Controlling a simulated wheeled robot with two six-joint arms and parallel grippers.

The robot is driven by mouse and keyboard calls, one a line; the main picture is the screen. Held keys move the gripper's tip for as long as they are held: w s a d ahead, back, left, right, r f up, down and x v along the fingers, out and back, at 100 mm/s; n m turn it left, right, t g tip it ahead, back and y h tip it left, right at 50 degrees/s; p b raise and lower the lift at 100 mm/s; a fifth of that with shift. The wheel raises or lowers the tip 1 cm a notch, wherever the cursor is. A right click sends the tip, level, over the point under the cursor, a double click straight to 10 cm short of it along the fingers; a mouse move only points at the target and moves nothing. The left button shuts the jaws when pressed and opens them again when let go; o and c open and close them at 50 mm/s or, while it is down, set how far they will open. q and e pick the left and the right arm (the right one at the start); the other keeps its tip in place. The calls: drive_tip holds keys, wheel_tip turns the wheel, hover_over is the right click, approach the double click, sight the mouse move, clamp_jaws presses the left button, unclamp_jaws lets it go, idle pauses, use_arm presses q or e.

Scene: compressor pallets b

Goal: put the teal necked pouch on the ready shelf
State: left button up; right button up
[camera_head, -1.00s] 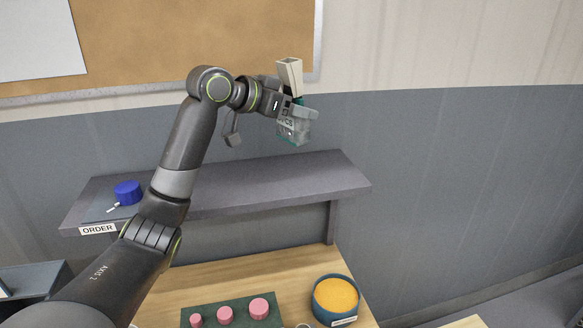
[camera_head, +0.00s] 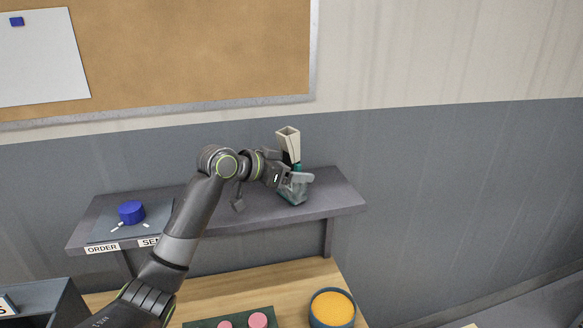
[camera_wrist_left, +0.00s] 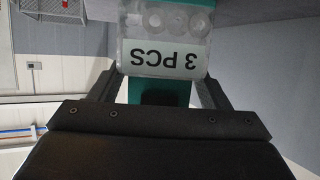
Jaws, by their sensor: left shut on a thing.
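The pouch (camera_head: 292,192) has a clear grey body, a teal neck and a "3 PCS" label. A pale, flared, funnel-like piece (camera_head: 288,147) stands above its neck. My left gripper (camera_head: 297,178) is shut on the pouch at its neck. The pouch is upright at the right part of the grey shelf (camera_head: 235,207); I cannot tell whether its base touches the top. In the left wrist view the pouch (camera_wrist_left: 165,25) sits between the fingers, its label upside down. No "ready" label is readable on the shelf. My right gripper is not in view.
A blue round part (camera_head: 131,211) sits on a mat at the shelf's left end, above an "ORDER" label (camera_head: 102,248). Below are a wooden table (camera_head: 215,290), pink discs (camera_head: 257,320) and a bowl with orange contents (camera_head: 332,308). The wall is close behind the shelf.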

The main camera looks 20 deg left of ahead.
use_arm(q)
drive_tip(key=o, duration=0.8)
drive_tip(key=shift+o, duration=0.8)
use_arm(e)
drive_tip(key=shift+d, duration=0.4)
use_arm(q)
drive_tip(key=shift+s+a+r, duration=0.15)
drive_tip(key=shift+s+a, duration=0.15)
drive_tip(key=b+v, duration=0.4)
drive_tip(key=v, duration=0.7)
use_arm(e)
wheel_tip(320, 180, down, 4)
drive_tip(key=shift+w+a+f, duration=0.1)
use_arm(q)
drive_tip(key=shift+r, duration=0.1)
